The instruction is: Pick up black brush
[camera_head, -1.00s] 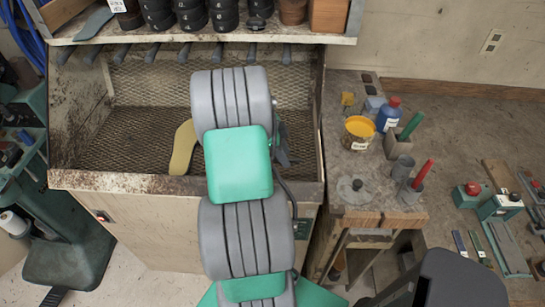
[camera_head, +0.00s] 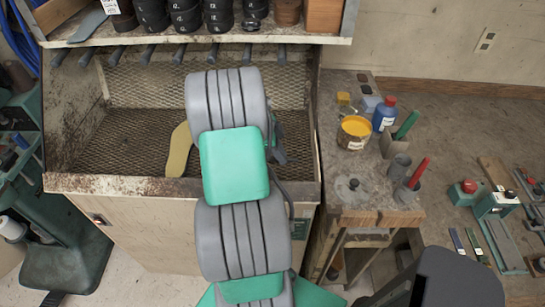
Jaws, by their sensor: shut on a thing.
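I cannot make out a black brush. My grey and green arm reaches over the mesh-lined bin (camera_head: 120,187) of the bench and hides part of its middle. My gripper's fingers are hidden behind the arm. A small dark part shows at the right side of the arm, inside the bin; I cannot tell whether it belongs to my gripper or to a held thing. A yellow sole (camera_head: 179,150) leans in the bin to the left of the arm.
A shelf (camera_head: 250,40) with black cups runs above the bin. On the side table (camera_head: 344,120) stand a yellow pot (camera_head: 354,132), a blue bottle (camera_head: 385,114) and grey cups (camera_head: 396,168). The right worktop (camera_head: 460,130) has bare space at the back.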

